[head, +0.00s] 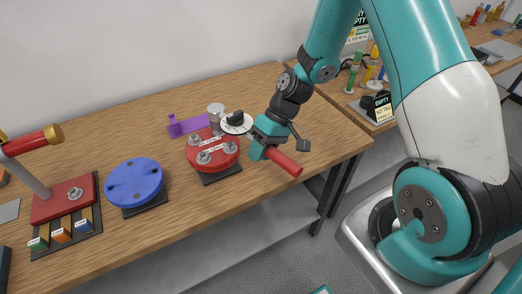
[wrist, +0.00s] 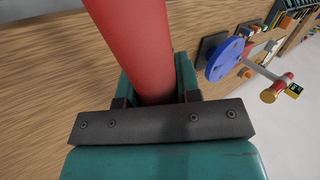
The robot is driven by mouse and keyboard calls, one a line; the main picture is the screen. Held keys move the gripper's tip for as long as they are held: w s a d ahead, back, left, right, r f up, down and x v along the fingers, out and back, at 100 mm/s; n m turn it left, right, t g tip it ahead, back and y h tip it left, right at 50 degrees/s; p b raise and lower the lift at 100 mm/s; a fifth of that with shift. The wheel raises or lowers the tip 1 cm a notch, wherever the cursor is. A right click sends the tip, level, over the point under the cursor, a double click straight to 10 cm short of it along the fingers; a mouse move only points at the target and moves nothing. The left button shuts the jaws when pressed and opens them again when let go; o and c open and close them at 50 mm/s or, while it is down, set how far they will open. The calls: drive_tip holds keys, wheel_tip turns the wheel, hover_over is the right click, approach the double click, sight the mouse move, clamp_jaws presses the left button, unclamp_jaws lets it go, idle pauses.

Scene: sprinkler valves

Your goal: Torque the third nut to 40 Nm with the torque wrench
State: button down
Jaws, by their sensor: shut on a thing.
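My gripper (head: 266,143) is shut on the red handle (head: 284,162) of a wrench-like tool, just right of the red round valve cover. The handle also fills the middle of the wrist view (wrist: 132,45), between the jaws. Its far end and head are hidden or too small to make out. The red valve cover (head: 224,158) lies on a dark base and carries several grey nuts (head: 203,157) with small white labels. I cannot tell whether the tool touches a nut, or which nut is the third.
A blue disc (head: 134,182) sits left of the red cover. Further left stand a red block (head: 62,203) with a red-handled tool and labelled coloured blocks (head: 61,236). A silver can (head: 216,112), purple tray (head: 188,126) and white plate (head: 237,123) are behind. The table's front edge is clear.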

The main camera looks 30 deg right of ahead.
drive_tip(key=shift+f+b, duration=0.85)
drive_tip(key=shift+f, duration=0.2)
drive_tip(key=shift+a, duration=0.55)
drive_tip(key=shift+a+m, duration=0.3)
drive_tip(key=shift+m, duration=0.1)
drive_tip(key=shift+s+a+t, duration=0.1)
drive_tip(key=shift+a+t, duration=0.25)
drive_tip(key=shift+t, duration=0.05)
drive_tip(key=shift+a+m, duration=0.3)
drive_tip(key=shift+m, duration=0.1)
drive_tip(key=shift+s+a+m, duration=0.1)
drive_tip(key=shift+a+m, duration=0.2)
drive_tip(key=shift+a, duration=0.1)
